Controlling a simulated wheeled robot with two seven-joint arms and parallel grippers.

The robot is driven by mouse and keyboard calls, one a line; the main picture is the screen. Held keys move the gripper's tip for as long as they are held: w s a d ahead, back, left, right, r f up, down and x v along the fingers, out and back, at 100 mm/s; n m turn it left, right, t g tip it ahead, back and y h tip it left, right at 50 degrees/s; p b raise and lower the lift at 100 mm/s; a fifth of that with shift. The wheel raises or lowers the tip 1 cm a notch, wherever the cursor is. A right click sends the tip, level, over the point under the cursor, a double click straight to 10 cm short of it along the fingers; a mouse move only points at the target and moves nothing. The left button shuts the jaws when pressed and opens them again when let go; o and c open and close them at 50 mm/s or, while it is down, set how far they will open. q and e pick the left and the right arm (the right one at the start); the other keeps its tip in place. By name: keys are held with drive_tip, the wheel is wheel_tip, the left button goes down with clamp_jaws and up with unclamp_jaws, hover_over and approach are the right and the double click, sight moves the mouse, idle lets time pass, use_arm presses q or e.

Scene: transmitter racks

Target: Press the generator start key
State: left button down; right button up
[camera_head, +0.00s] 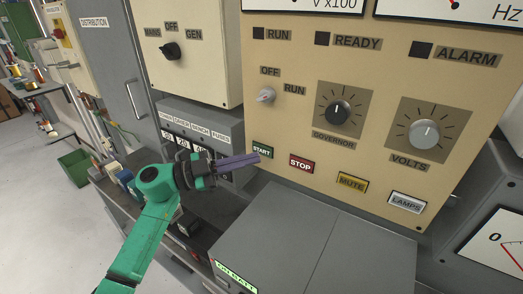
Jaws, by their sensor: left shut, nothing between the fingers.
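The generator start key, a small green key labelled START (262,150), sits at the lower left of the beige generator panel (300,122). My left gripper (256,158) reaches in from the left on a green arm. Its purple-grey fingers are shut and empty. The fingertips lie just below and left of the START key in the picture, very near its lower edge; I cannot tell whether they touch it. My right gripper is not in view.
A red STOP key (302,163), a yellow MUTE key (352,182) and a LAMPS key (407,202) run rightward along the panel. An OFF/RUN switch (266,96) sits above. A grey box (330,240) stands below. A fuse box (200,125) is behind my gripper.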

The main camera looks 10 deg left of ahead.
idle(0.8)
use_arm(q)
drive_tip(key=shift+w+d, duration=0.15)
drive_tip(key=shift+w, duration=0.25)
drive_tip(key=shift+w+d, duration=0.1)
drive_tip(key=shift+w, duration=0.2)
idle(0.4)
drive_tip(key=shift+s+p, duration=0.1)
drive_tip(key=shift+p, duration=0.2)
drive_tip(key=shift+s+a, duration=0.25)
drive_tip(key=shift+s, duration=0.4)
drive_tip(key=s, duration=0.1)
drive_tip(key=s+a+p, duration=0.1)
drive_tip(key=s, duration=0.1)
drive_tip(key=s+a, duration=0.1)
drive_tip(key=shift+s+p, duration=0.3)
